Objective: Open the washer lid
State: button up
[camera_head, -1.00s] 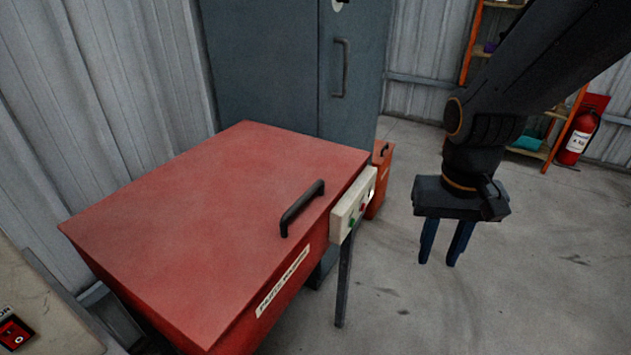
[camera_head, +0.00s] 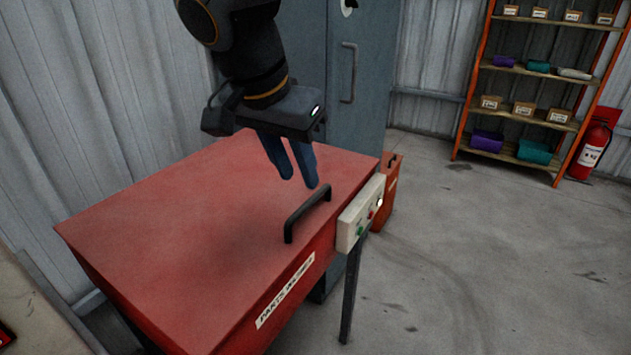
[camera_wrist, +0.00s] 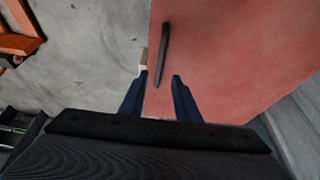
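The red parts washer has a flat red lid (camera_head: 190,220), which is shut. A black bar handle (camera_head: 307,214) stands on the lid near its front right edge. My gripper (camera_head: 299,184) is above the lid, just behind the handle in the head view, with its blue fingers pointing down. The fingers are apart and nothing is between them. In the wrist view the handle (camera_wrist: 162,55) lies ahead of the fingers (camera_wrist: 160,77), roughly in line with the gap. My gripper appears apart from the handle.
A control box (camera_head: 361,212) with buttons is on a post at the washer's right front. A grey cabinet (camera_head: 362,95) and a small red bin (camera_head: 388,185) stand behind. An orange shelf (camera_head: 540,85) and a fire extinguisher (camera_head: 590,150) are at the back right. The floor at right is clear.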

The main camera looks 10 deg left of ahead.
aim_at(309, 200)
jog(key=x, duration=0.6)
jog(key=shift+w+d+f, duration=0.1)
jog(key=shift+w+f, duration=0.05)
jog(key=shift+f, duration=0.2)
grip_shut()
